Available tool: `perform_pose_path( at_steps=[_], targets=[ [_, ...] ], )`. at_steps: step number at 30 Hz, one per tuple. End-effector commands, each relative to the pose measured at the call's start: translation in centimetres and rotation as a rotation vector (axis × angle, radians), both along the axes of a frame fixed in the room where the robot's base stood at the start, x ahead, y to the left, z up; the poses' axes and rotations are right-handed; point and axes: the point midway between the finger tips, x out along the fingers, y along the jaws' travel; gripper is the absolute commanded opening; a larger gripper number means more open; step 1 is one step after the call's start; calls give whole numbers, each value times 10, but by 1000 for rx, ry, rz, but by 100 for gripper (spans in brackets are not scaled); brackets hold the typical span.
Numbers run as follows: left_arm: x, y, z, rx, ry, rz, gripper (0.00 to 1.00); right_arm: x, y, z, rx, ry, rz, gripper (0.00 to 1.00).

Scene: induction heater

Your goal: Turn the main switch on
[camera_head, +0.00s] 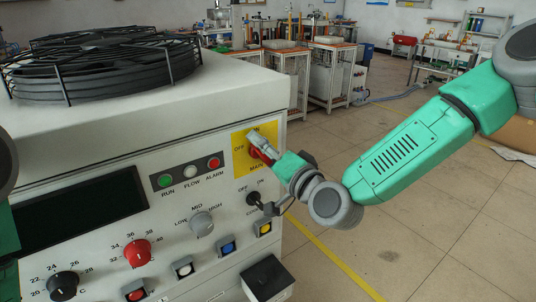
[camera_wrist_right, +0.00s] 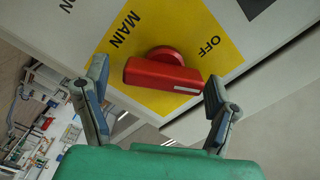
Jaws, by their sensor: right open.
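The main switch is a red handle (camera_wrist_right: 162,75) on a yellow plate (camera_wrist_right: 190,25) marked MAIN and OFF. In the head view the plate (camera_head: 240,167) is at the upper right of the machine's front panel, and my gripper partly hides the switch. My right gripper (camera_head: 258,146) is at the switch. In the right wrist view its open fingers (camera_wrist_right: 156,80) stand at either end of the handle. The left finger is apart from it; the right finger is very close, and I cannot tell whether it touches. My left gripper is out of view.
Below the switch are a small black ON/OFF knob (camera_head: 254,198), a grey knob (camera_head: 201,223), a red knob (camera_head: 137,252) and several push buttons. Indicator lamps (camera_head: 190,172) sit left of the plate. A round fan cage (camera_head: 100,65) stands on top. Open floor lies to the right.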

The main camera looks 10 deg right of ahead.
Motion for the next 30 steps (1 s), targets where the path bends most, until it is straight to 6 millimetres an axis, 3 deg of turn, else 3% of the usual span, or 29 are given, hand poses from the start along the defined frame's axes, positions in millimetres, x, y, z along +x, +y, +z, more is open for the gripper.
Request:
perform_pose_path(
  at_steps=[5,18,30],
  targets=[
    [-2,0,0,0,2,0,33,-16,-7,-1,1,3,1,79],
    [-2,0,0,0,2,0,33,-93,-41,-2,1,3,-2,79],
    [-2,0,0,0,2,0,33,-107,-46,-2,1,1,-3,79]
  ],
)
